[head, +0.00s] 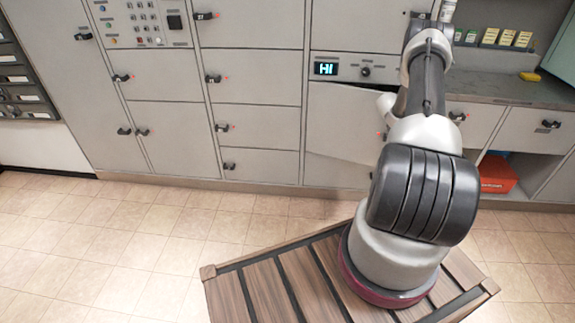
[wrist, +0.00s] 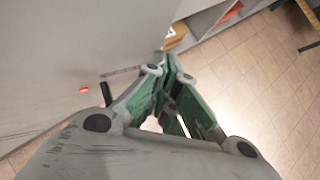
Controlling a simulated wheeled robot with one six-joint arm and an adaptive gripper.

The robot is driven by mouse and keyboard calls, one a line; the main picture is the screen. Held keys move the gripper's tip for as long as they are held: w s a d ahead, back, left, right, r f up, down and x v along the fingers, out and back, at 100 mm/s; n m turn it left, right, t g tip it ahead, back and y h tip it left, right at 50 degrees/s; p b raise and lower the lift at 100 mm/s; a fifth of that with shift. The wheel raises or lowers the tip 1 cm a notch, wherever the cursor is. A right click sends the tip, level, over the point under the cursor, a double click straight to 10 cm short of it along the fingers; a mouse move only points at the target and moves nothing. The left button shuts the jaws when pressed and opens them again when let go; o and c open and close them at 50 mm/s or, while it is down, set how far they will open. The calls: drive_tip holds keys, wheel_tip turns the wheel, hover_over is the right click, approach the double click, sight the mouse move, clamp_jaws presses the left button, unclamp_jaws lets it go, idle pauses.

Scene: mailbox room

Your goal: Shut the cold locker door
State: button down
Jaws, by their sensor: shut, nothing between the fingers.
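The cold locker door (head: 340,118) is the grey panel below the lit "HI" display (head: 326,68) in the head view. Its top and bottom edges slant out of line with the frame, so it stands somewhat ajar. My arm covers its right side. In the wrist view the grey door panel (wrist: 75,45) fills the left side, with a dark handle (wrist: 107,93) and a red light. My gripper (wrist: 167,62) has green finger pads, is shut and empty, and is at the panel's right edge. I cannot tell whether it touches. My arm hides the gripper in the head view.
Other grey lockers with dark handles stand to the left and look closed. A counter (head: 500,90) runs to the right, with an orange-red box (head: 497,175) on an open shelf below. The tiled floor (head: 100,240) in front of the lockers is clear.

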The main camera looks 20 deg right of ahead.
drive_tip(key=w+d+n+t, duration=0.1)
drive_tip(key=w+d, duration=0.3)
drive_tip(key=shift+w+d+n, duration=0.25)
drive_tip(key=shift+w+n, duration=0.05)
drive_tip(key=shift+w, duration=0.1)
idle(0.4)
